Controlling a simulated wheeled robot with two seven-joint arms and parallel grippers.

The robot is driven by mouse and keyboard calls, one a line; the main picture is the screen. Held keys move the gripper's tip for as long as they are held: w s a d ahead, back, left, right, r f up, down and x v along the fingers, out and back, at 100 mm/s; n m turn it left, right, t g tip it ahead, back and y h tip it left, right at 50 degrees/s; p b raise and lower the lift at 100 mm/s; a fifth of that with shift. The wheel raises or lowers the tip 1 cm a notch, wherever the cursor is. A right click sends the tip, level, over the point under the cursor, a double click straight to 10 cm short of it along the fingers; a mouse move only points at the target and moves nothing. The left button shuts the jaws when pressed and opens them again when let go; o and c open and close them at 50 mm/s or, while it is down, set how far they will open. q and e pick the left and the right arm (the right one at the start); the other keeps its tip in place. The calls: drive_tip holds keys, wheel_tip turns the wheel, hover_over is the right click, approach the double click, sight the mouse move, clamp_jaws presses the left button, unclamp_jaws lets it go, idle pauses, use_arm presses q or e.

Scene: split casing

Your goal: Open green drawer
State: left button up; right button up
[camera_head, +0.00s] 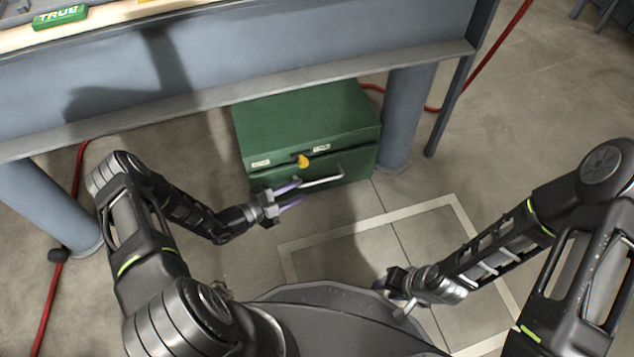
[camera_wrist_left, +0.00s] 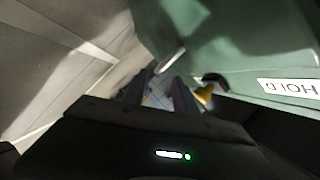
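A green cabinet (camera_head: 305,120) stands on the floor under the workbench. Its front has a drawer (camera_head: 352,166) with a pale bar handle (camera_head: 322,181), and the drawer looks shut. A yellow knob (camera_head: 303,161) sits above the handle between two small labels; it also shows in the left wrist view (camera_wrist_left: 204,93). My left gripper (camera_head: 296,192) is open, its two fingers apart just left of the handle, with nothing seen between them. In the left wrist view the handle (camera_wrist_left: 173,57) shows beyond the fingertips. My right gripper (camera_head: 398,295) is low at the right, away from the cabinet, its fingers unclear.
The workbench's metal edge (camera_head: 240,96) overhangs the cabinet. A bench leg (camera_head: 405,115) stands close to its right side and another leg (camera_head: 50,205) is at the left. A red cable (camera_head: 75,195) lies on the floor. Taped floor (camera_head: 365,255) before the drawer is clear.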

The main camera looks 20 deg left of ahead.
sight(316, 181)
use_arm(q)
drive_tip(key=b+x, duration=0.2)
drive_tip(key=x, duration=0.4)
drive_tip(key=shift+w+d+f, duration=0.1)
drive_tip(key=shift+d+f, duration=0.05)
drive_tip(key=shift+d, duration=0.05)
drive_tip(key=shift+w+d+b, duration=0.4)
drive_tip(key=shift+w, duration=0.15)
drive_tip(key=shift+c, duration=0.5)
clamp_jaws()
idle(0.3)
